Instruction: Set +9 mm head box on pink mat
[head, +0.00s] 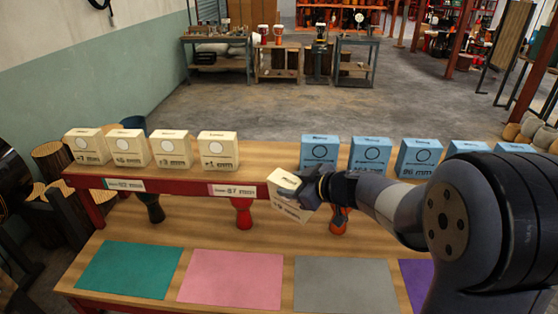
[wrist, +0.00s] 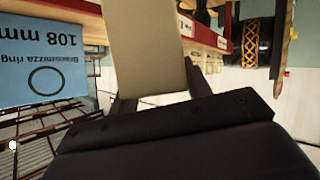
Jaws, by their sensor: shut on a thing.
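My gripper (head: 312,188) is shut on a cream head box (head: 287,206), held tilted in the air at the front of the raised shelf. Its label ends in "mm", and the number is too small to read surely. In the wrist view the cream box (wrist: 147,48) stands between the fingers, showing a plain face. The pink mat (head: 232,279) lies flat and bare on the lower wooden bench top, below and left of the held box.
Several cream boxes (head: 218,149) stand at the left of the raised shelf, several blue boxes (head: 320,152) at the right. Goblet drums (head: 243,212) stand beneath the shelf. A teal mat (head: 130,269) and a grey mat (head: 345,285) flank the pink one, both bare where visible.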

